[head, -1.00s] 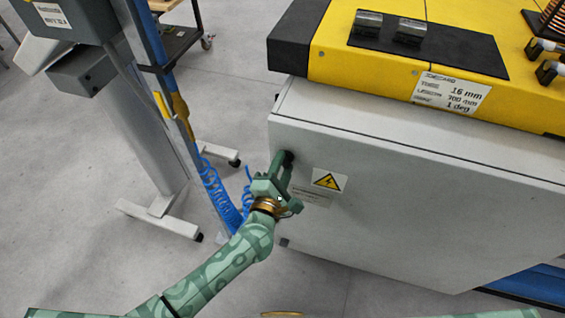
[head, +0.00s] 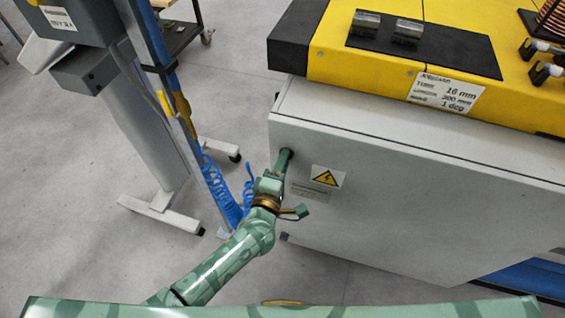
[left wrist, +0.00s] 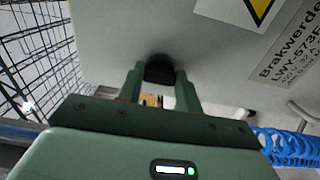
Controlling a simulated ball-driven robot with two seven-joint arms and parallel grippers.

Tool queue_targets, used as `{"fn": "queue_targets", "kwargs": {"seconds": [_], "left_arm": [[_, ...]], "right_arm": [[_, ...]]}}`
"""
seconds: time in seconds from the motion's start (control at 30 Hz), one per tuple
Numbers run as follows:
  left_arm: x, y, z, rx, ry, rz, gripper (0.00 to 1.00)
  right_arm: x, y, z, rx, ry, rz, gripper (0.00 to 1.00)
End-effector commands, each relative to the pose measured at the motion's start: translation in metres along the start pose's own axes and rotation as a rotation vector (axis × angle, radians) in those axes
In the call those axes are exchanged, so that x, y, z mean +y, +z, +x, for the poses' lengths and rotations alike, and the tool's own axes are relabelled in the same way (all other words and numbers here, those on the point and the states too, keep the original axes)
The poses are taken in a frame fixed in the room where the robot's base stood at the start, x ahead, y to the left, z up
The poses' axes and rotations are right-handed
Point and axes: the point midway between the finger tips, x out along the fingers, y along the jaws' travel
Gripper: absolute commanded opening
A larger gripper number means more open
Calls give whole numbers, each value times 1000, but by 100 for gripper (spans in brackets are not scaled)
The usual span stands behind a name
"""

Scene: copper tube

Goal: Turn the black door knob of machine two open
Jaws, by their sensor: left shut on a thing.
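The black door knob (left wrist: 160,70) sits on the grey cabinet door (head: 400,205) of the machine with the yellow top. In the left wrist view the two green fingers of my left gripper (left wrist: 160,84) stand on either side of the knob and are shut on it. In the head view my left gripper (head: 286,157) reaches the door near its upper left corner, and its fingers and hand mostly hide the knob. The door looks closed. My right gripper is not in view.
A yellow warning label (head: 327,178) is on the door right of the gripper. A grey stand (head: 150,130) with a blue coiled hose (head: 222,195) stands to the left. Grey floor (head: 100,260) lies clear in front. The left wrist view shows a wire mesh (left wrist: 35,55).

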Motion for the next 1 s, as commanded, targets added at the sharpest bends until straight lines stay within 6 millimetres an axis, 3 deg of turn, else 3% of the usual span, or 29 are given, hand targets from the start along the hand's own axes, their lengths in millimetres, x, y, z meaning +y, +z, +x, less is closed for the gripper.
{"fn": "queue_targets", "kwargs": {"seconds": [0.27, 0.3, 0.37, 0.73, 0.87, 1.0], "left_arm": [[-1, 1, -1, -2, -3, 1, 12], [-1, 1, -1, -2, -3, 1, 43], [-1, 1, -1, -1, -3, 1, 56], [-1, 0, -7, 0, -2, -1, 56], [0, 0, -30, 0, -3, 0, 56], [-1, 0, -68, -1, -5, 0, 56]], "right_arm": [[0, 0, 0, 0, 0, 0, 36], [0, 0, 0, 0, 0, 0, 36], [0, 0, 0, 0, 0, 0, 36], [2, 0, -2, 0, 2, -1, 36], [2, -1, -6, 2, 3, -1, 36], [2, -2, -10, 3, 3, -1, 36]]}}
